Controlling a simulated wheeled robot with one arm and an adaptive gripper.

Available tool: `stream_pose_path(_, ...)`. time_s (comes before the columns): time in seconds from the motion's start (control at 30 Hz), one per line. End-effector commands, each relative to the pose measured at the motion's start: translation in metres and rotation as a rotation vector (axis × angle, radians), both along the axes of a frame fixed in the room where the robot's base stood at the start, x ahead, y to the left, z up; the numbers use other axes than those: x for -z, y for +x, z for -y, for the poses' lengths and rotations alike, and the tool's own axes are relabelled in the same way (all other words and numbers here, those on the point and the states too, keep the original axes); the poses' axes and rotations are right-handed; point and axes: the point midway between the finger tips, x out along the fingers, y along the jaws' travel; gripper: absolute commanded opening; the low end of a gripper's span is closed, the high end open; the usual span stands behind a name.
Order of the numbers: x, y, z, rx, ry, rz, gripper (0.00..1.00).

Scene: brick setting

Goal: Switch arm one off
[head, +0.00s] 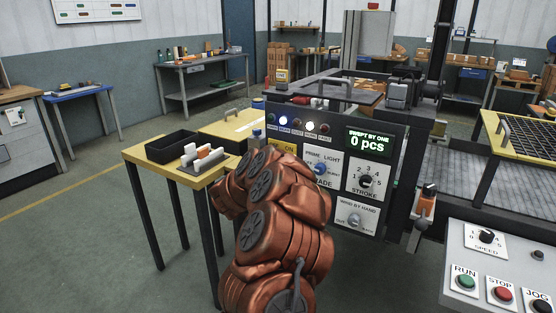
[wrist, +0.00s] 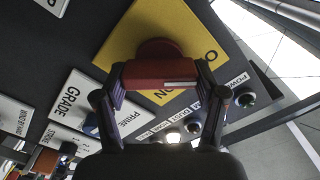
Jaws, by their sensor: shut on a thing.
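A red rotary switch (wrist: 152,73) with a white mark on its bar sits on a yellow plate (wrist: 122,50) in the wrist view. The letters ON show just below the switch, and part of an O shows to its right. My gripper (wrist: 160,88) is shut on the red bar, one finger at each end. In the head view my copper-coloured arm hides the gripper and the switch. Part of the yellow plate (head: 288,147) shows on the dark control panel (head: 338,145). The panel's display (head: 368,142) reads "SWEPT BY ONE 0 pcs".
A grade knob (head: 321,168), stroke knob (head: 366,181) and hand knob (head: 354,219) are close by. A yellow table (head: 200,178) with a black tray (head: 171,147) stands left. Open floor lies further left.

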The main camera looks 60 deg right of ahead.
Motion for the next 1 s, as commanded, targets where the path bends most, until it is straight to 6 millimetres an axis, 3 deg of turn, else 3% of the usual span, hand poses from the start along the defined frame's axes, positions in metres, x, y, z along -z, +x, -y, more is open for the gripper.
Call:
stream_pose_path(0.07, -0.001, 0.0, 0.0, 0.0, -0.001, -0.001, 0.36)
stream_pose_path(0.1, 0.0, 0.0, 0.0, 0.0, -0.001, -0.001, 0.75)
stream_pose_path(0.3, 0.0, 0.0, 0.0, -0.001, -0.001, -0.001, 0.96)
stream_pose_path(0.73, 0.0, 0.0, -0.005, -0.001, 0.001, 0.0, 0.96)
stream_pose_path(1.0, 0.0, -0.001, -0.042, -0.003, 0.001, 0.001, 0.96)
